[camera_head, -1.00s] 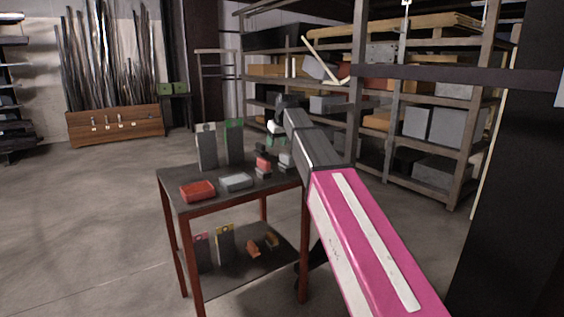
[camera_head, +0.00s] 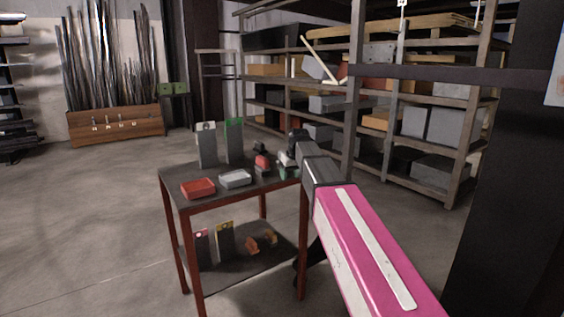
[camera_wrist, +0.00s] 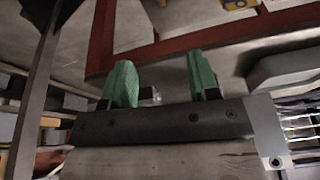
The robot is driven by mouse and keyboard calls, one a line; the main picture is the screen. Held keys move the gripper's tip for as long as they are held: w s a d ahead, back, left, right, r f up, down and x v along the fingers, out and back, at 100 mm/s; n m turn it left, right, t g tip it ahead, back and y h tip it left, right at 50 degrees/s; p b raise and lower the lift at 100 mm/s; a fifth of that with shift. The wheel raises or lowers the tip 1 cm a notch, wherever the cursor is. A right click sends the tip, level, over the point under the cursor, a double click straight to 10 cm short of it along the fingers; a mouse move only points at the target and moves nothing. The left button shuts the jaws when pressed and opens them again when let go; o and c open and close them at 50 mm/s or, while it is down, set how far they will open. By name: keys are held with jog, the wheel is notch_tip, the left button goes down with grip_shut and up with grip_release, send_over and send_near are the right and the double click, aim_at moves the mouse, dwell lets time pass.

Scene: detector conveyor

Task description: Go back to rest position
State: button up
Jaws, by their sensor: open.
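My gripper shows in the wrist view (camera_wrist: 160,85) with its two green fingers spread apart and nothing between them. In the head view my gripper (camera_head: 287,168) is at the right back edge of the dark-topped table (camera_head: 208,197), partly hidden by my own wrist. My pink and grey arm reaches to it from the lower right. Beside it on the tabletop, to the left, stands a small red and dark object (camera_head: 262,163). I cannot tell the gripper's exact height above the table.
A red tray (camera_head: 198,188) and a grey tray (camera_head: 235,179) sit on the table, with two upright grey panels (camera_head: 207,146) behind. Its lower shelf (camera_head: 240,272) holds small orange pieces. Loaded shelving (camera_head: 357,130) stands behind, right. The floor left is clear.

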jog(key=s+d+f+m+g, duration=0.1)
jog(key=s+d+f, duration=0.4)
jog(key=s+f, duration=0.4)
jog(key=s+d+f+m+g+h, duration=0.1)
jog(key=s+d+f+m, duration=0.1)
jog(key=s+d+f, duration=0.3)
jog(key=s+d+f+m+g, duration=0.1)
jog(key=s+d+f, duration=0.4)
jog(key=s+f, duration=0.7)
notch_tip(320, 180, down, 4)
jog(key=shift+s+d+r+m+h, duration=0.2)
jog(key=shift+s+d+m+h, duration=0.15)
jog(key=shift+m, duration=0.25)
jog(key=shift+a, duration=0.1)
